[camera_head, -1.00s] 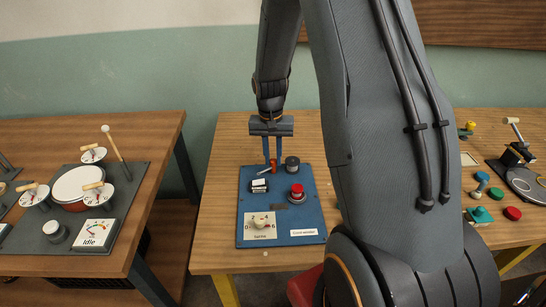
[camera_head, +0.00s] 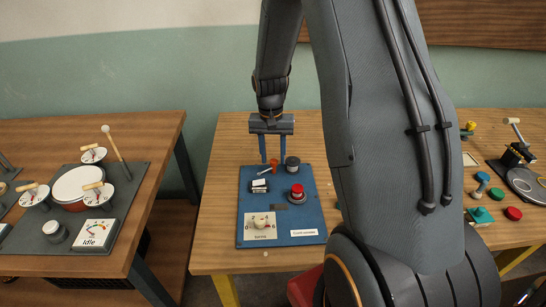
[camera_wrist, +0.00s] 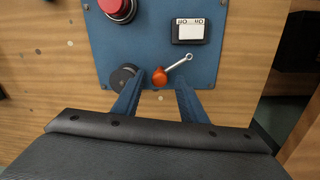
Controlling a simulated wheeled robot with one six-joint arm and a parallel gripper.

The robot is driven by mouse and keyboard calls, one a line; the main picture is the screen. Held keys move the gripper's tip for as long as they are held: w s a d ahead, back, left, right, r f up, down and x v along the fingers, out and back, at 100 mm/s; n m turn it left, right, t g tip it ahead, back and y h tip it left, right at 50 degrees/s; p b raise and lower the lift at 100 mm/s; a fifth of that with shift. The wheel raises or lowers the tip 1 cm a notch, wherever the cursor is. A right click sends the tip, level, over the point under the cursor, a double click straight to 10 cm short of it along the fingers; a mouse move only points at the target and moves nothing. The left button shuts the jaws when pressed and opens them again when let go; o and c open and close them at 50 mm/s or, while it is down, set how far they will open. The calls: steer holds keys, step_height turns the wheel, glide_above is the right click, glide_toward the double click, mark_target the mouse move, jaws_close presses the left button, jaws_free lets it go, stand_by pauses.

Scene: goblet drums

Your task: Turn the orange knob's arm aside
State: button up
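The orange knob (camera_head: 273,162) sits near the far edge of the blue panel (camera_head: 281,215). In the wrist view the orange knob (camera_wrist: 159,77) has a silver, wrench-like arm (camera_wrist: 179,63) pointing up and to the right, towards the white switch. In the head view this arm (camera_head: 265,171) points down and left. My gripper (camera_head: 274,160) is open, with its two blue fingers apart. In the wrist view my gripper (camera_wrist: 159,88) has one finger on each side of the knob, with gaps between. I cannot tell how high the fingertips are above the panel.
A black round knob (camera_wrist: 122,77) stands close beside the left finger in the wrist view. A white switch (camera_head: 260,186), a red button (camera_head: 297,190) and a cream dial (camera_head: 260,222) are also on the panel. The wooden table (camera_head: 220,180) is bare left of the panel.

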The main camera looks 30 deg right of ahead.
mark_target(272, 160)
steer(key=shift+a+r+b, duration=0.1)
steer(key=shift+r+b, duration=0.65)
steer(key=shift+r, duration=2.85)
